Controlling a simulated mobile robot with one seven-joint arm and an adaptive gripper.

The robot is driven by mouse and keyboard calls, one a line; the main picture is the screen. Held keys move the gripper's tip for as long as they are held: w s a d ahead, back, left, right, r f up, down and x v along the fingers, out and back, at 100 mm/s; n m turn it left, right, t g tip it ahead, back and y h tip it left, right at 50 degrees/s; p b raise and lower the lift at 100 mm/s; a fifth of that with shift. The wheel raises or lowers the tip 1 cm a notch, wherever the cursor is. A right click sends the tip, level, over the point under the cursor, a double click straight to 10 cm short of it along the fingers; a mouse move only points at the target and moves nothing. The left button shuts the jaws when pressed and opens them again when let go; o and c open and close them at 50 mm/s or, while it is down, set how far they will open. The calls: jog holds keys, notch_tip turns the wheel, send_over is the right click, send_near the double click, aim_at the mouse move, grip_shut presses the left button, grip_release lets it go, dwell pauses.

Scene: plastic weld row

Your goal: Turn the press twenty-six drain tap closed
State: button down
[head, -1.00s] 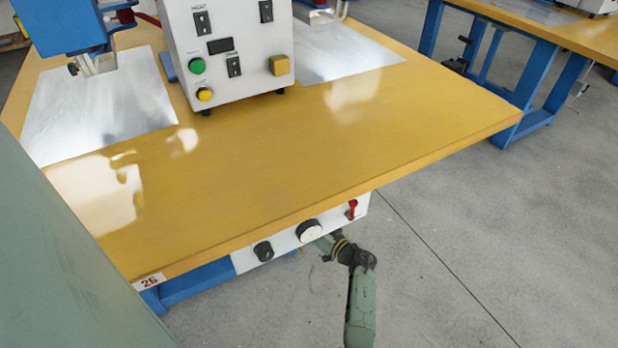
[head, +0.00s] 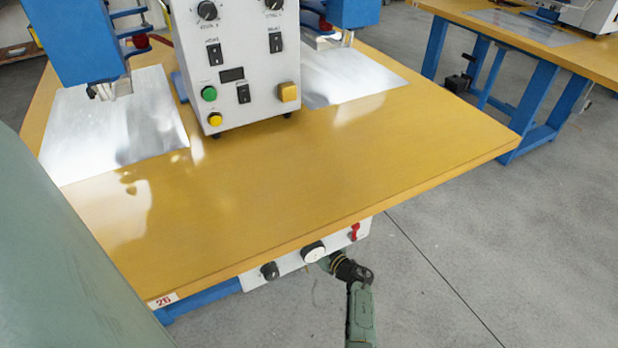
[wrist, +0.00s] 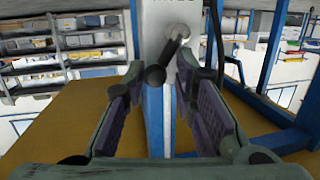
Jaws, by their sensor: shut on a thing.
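The tap (wrist: 172,48) shows in the wrist view as a dark lever with a round end, slanting from its pivot on a pale grey plate down to the left. My gripper (wrist: 161,82) has its two padded fingers on either side of this lever and is shut on it, though a gap shows nearer the palm. In the head view my gripper (head: 326,263) is below the table's front edge, by the white panel (head: 288,265). The tap's lever is hidden there, and I cannot read its label.
The panel carries a black knob (head: 270,270), a round white gauge (head: 313,251) and a red lever (head: 355,231). The yellow table (head: 290,175), marked 26 (head: 163,300), overhangs it. A blue post (wrist: 154,115) stands behind the fingers. The floor at right is open.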

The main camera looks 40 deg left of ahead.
jog(key=shift+w+d+f, duration=0.15)
jog(key=shift+d+f, duration=0.1)
jog(key=shift+f, duration=0.1)
jog(key=c, duration=1.5)
grip_release()
jog(key=shift+o, duration=1.1)
jog(key=shift+a+r, duration=0.1)
jog(key=shift+r, duration=0.05)
jog(key=v, duration=1.2)
